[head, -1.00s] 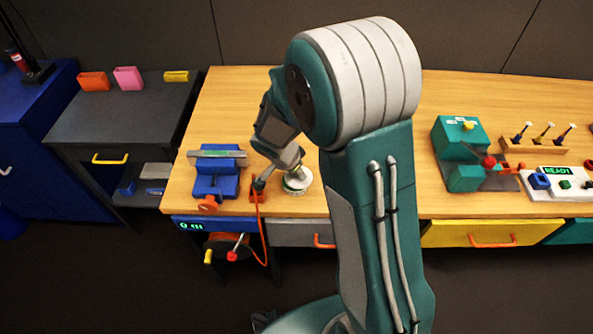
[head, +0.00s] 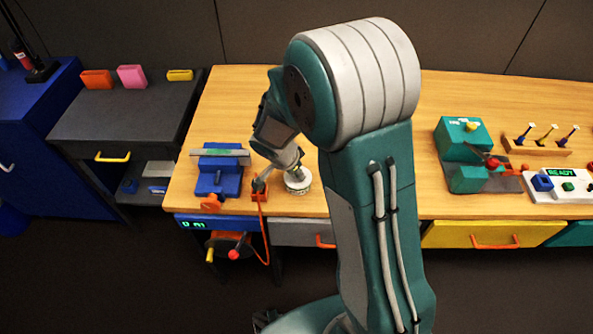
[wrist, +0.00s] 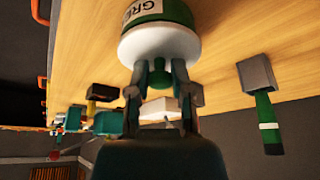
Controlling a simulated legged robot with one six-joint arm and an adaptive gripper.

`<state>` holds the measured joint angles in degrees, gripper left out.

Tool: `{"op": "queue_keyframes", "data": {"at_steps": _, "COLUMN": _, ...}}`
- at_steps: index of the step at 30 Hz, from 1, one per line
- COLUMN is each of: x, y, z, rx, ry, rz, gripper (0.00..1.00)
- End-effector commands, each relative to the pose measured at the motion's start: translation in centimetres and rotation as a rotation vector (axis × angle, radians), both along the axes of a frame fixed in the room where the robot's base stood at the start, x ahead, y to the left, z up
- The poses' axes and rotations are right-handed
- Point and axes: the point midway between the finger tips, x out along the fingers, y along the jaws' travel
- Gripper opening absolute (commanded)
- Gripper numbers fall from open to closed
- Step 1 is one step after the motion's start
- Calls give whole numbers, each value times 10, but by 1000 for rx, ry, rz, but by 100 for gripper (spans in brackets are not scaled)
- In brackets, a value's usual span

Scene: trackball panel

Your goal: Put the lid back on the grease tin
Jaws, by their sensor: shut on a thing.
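The grease tin (wrist: 165,10), with a green band and part of its lettering showing, stands on the wooden bench. It also shows small in the head view (head: 299,190). The white lid (wrist: 158,44) lies against the tin's open side in the wrist view, with no clear gap between them; whether it is fully seated I cannot tell. My gripper (wrist: 158,72) is shut on the lid's green knob, one finger on each side. In the head view my gripper (head: 294,171) is right above the tin and partly covers the lid.
A blue vise (head: 218,178) stands close left of the tin, with an orange cable (head: 264,235) hanging over the bench edge between them. A teal fixture (head: 462,140) and a button panel (head: 565,184) are farther right. Bench behind the vise is clear.

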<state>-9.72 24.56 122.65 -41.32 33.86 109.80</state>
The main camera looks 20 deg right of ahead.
Motion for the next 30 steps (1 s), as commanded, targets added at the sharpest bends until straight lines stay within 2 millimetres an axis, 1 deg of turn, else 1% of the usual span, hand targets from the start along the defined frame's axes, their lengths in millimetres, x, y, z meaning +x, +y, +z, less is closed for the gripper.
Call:
{"op": "queue_keyframes", "data": {"at_steps": 27, "x": 0, "y": -1, "z": -3, "rx": 0, "ry": 0, "rz": 0, "gripper": 3}}
{"op": "queue_keyframes", "data": {"at_steps": 28, "x": 0, "y": -1, "z": -3, "rx": 0, "ry": 0, "rz": 0, "gripper": 37}}
{"op": "queue_keyframes", "data": {"at_steps": 29, "x": 0, "y": -1, "z": -3, "rx": 0, "ry": 0, "rz": 0, "gripper": 50}}
{"op": "queue_keyframes", "data": {"at_steps": 30, "x": 0, "y": -1, "z": -3, "rx": 0, "ry": 0, "rz": 0, "gripper": 68}}
